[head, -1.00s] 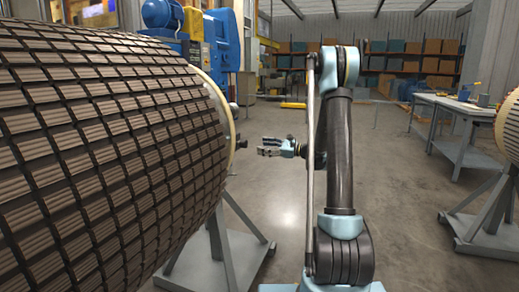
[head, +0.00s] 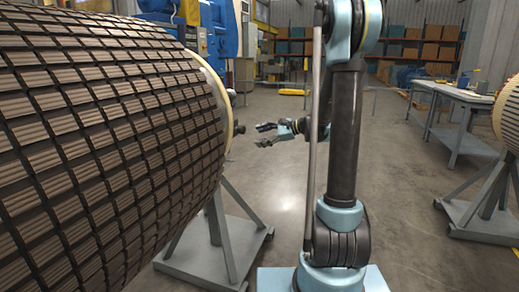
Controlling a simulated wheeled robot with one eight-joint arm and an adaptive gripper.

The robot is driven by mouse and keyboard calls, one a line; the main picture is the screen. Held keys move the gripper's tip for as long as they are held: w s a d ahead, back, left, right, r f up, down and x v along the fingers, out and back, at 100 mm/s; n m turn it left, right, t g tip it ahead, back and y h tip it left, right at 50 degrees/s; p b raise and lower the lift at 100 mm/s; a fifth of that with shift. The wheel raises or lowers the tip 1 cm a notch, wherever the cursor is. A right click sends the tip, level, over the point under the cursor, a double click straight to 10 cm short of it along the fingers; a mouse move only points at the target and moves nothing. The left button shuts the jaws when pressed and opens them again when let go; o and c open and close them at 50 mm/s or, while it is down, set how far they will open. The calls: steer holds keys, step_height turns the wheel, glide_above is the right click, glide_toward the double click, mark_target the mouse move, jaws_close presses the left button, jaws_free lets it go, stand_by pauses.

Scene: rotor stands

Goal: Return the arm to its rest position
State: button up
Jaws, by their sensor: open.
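My arm stands upright at the centre right of the head view, its upper part reaching the top edge of the picture. My gripper (head: 266,134) extends to the left from behind the arm, and its fingers are spread apart with nothing between them. It is in the open air to the right of the large rotor (head: 110,150), with a visible gap to the rotor's pale end ring (head: 222,105). Part of the wrist is hidden behind my arm's dark link.
The rotor fills the left side on a grey stand (head: 215,240). A second rotor (head: 510,115) on its stand (head: 485,205) is at the right edge. A workbench (head: 455,105) stands behind it. Shelves with boxes line the back. The floor between is clear.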

steer(key=s+d+f+n+h, duration=0.4)
steer(key=s+d, duration=0.2)
steer(key=s, duration=0.7)
steer(key=s+d+f+n+g+h, duration=0.1)
steer(key=s+d+f+n+h, duration=0.4)
steer(key=s, duration=0.8)
steer(key=s+d+f+n+g+h, duration=0.1)
steer(key=s+d+f+n+h, duration=0.3)
steer(key=s, duration=0.9)
steer(key=d+n, duration=0.1)
steer(key=d, duration=0.1)
steer(key=shift+d+f, duration=0.25)
steer(key=shift+d, duration=0.15)
steer(key=shift+s, duration=0.1)
